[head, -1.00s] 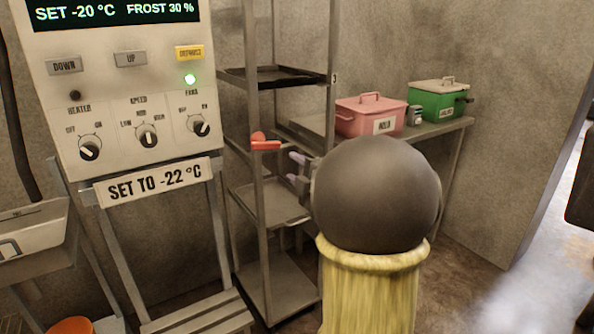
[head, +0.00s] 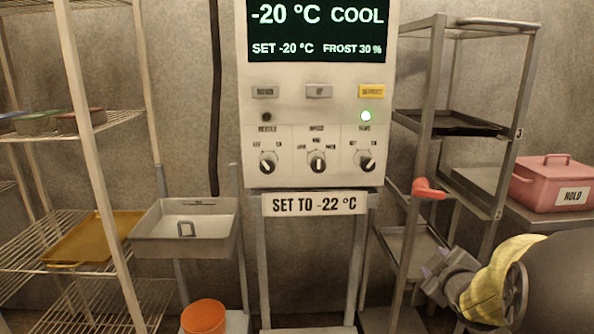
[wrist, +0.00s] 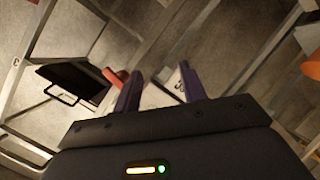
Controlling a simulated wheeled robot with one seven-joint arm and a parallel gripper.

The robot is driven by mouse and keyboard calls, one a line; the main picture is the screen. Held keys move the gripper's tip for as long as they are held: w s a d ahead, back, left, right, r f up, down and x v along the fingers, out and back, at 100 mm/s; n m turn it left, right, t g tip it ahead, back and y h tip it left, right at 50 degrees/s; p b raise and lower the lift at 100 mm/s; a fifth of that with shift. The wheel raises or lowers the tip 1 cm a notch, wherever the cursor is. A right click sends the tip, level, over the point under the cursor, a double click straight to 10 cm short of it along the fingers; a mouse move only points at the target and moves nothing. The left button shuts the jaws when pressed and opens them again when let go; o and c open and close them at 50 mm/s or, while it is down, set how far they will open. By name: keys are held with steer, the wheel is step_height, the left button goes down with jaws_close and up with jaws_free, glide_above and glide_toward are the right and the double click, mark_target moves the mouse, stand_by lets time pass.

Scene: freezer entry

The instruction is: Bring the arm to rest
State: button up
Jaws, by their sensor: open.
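My gripper (head: 433,262) is at the lower right of the head view, in front of the shelf rack and right of the control panel. Its purple fingers are apart with nothing between them. In the wrist view the open fingers (wrist: 160,88) show against the tilted scene. A yellow sleeve (head: 492,280) covers part of my arm. The control panel (head: 317,108) reads -20 °C COOL, SET -20 °C and FROST 30 %. The sign (head: 314,204) below says SET TO -22 °C.
A red handle (head: 428,189) sticks out from the rack (head: 520,110) near my gripper. A pink HOLD box (head: 553,184) stands on the right table. A grey basin (head: 185,247), an orange bucket (head: 203,317) and wire shelves (head: 100,290) are at left.

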steer(key=s+a+f+m+g+y, duration=0.2)
steer(key=s+a+f+m+g, duration=0.8)
steer(key=s+a+f, duration=0.7)
step_height(320, 180, up, 30)
steer(key=s+n+g+p, duration=0.1)
steer(key=s+p, duration=0.1)
steer(key=p, duration=2.6)
steer(key=shift+d+r, duration=0.25)
steer(key=shift+d, duration=0.2)
